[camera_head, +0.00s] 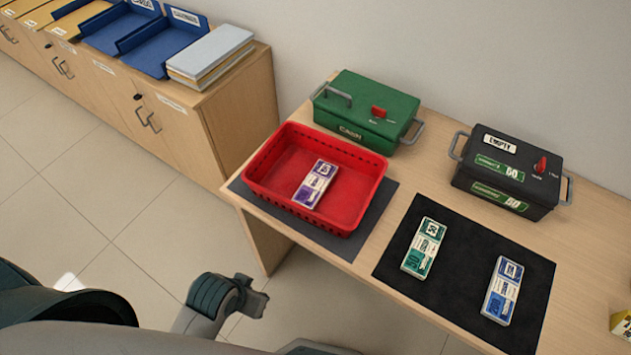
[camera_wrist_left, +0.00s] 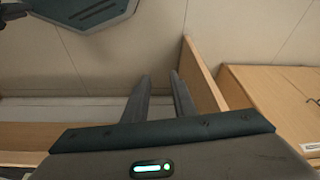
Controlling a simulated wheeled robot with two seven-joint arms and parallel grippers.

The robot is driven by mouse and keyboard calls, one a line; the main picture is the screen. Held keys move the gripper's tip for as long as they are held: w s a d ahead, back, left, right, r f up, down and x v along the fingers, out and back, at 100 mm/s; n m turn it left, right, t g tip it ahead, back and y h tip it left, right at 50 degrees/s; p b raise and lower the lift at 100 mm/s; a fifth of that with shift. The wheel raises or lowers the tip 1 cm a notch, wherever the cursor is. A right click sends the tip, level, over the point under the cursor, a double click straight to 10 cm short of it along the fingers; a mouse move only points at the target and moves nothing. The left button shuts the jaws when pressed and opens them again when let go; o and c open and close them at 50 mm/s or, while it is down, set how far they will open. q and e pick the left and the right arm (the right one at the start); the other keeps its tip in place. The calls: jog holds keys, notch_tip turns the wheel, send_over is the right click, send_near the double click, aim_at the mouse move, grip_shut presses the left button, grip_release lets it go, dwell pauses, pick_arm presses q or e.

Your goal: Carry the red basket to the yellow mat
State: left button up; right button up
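The red basket (camera_head: 271,204) sits upright on a dark grey mat (camera_head: 388,193) at the table's left end, in the head view. A banded bundle with purple print (camera_head: 316,184) lies inside it. No yellow mat shows in either view. In the left wrist view, my left gripper (camera_wrist_left: 160,78) has two dark fingers apart with nothing between them, over the floor and away from the basket. Part of my arm shows at the head view's lower left. My right gripper is not in view.
A green cash box (camera_head: 352,112) stands behind the basket, with a black box (camera_head: 500,170) to its right. A black mat (camera_head: 470,260) holds a green bundle (camera_head: 424,248) and a blue bundle (camera_head: 503,290).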

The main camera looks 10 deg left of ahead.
pick_arm(q)
jog(key=s+a+f+g, duration=0.1)
jog(key=s+f, duration=0.1)
jog(key=f, duration=1)
jog(key=s+f, duration=0.2)
jog(key=f, duration=1)
jog(key=s+a+f, duration=0.2)
jog(key=s+f, duration=1.2)
jog(key=s, duration=0.1)
jog(key=shift+s+a+f+g, duration=0.3)
jog(key=shift+f+g, duration=0.1)
jog(key=shift+m, duration=0.3)
